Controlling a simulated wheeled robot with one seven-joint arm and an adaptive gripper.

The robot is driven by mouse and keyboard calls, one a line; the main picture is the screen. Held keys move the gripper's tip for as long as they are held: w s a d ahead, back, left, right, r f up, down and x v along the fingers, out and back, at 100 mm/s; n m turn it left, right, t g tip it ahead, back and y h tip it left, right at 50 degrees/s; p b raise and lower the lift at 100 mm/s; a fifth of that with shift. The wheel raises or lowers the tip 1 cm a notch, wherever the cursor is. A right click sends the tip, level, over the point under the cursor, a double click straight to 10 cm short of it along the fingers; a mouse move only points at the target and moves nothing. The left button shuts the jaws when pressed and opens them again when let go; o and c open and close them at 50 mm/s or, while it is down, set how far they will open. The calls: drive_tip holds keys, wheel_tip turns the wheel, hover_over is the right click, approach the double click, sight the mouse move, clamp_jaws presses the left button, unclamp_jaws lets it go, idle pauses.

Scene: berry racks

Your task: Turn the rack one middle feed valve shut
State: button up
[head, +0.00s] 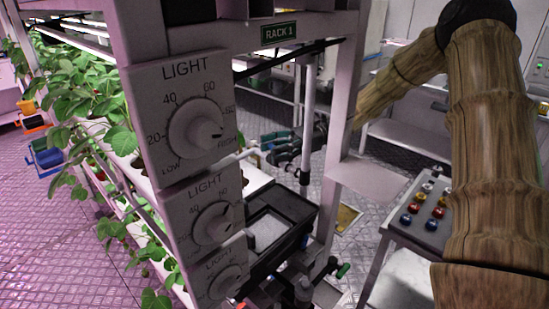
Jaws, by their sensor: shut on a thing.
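The rack bears a green "RACK 1" sign (279,33) at its top. A pale feed pipe (245,155) runs at mid-height behind the dial post, toward the middle valve. My dark gripper (272,150) is at that pipe, reaching in from the right past the rack's upright. Its fingers are shut on what looks like the middle feed valve's handle; the handle is mostly hidden, and its angle cannot be told. A lower valve with a green handle (342,270) shows near the bottom, apart from my gripper.
The post with several LIGHT dials (197,130) stands close in front. A rack upright (344,110) crosses before my arm. A black tank (290,213) sits below my gripper. Strawberry plants (75,95) fill the left. A cart with coloured knobs (425,208) stands right.

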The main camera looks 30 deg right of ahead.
drive_tip(key=shift+f+m+t+h+b, duration=0.15)
drive_tip(key=shift+m+t+h+b, duration=0.4)
drive_tip(key=shift+m+t+b, duration=1.3)
drive_tip(key=shift+f+m+t+h+b, duration=0.1)
drive_tip(key=shift+m+t+h+b, duration=0.65)
drive_tip(key=shift+t+b, duration=2)
drive_tip(key=shift+m+b, duration=0.4)
drive_tip(key=shift+b, duration=0.3)
drive_tip(key=shift+r+m+t+b, duration=0.25)
drive_tip(key=shift+m+t+b, duration=0.15)
drive_tip(key=shift+b, duration=0.2)
drive_tip(key=o, duration=1)
wheel_tip(320, 180, up, 10)
